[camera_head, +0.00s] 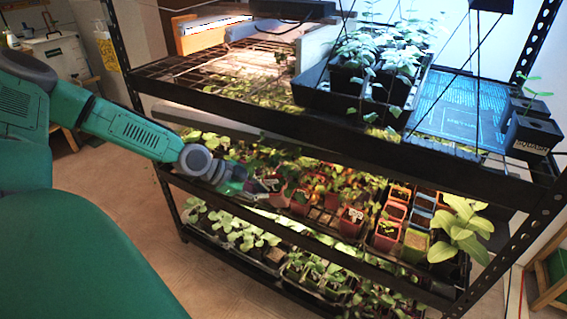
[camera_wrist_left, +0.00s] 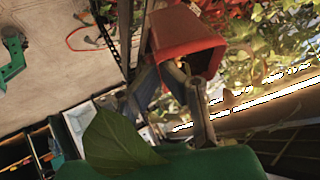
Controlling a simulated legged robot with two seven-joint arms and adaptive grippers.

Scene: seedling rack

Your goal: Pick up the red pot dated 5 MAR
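My left gripper (camera_head: 258,187) reaches into the middle shelf from the left, by the front row of red pots. In the left wrist view a red pot (camera_wrist_left: 187,36) lies close at the fingers (camera_wrist_left: 165,70), its mouth turned towards the camera. One finger is at its left side and the other at its rim; I cannot tell whether they clamp it. No date can be read on this pot. In the head view red pots (camera_head: 350,222) stand along the shelf; their labels are too small to read. My right gripper is not in view.
The black wire rack (camera_head: 480,170) has a post and shelf rails around the arm. A tray of seedlings (camera_head: 320,97) and a pot marked SQUASH (camera_head: 532,136) stand on the upper shelf. Seedlings (camera_head: 235,228) fill the lower shelf. Open floor (camera_head: 215,275) lies in front.

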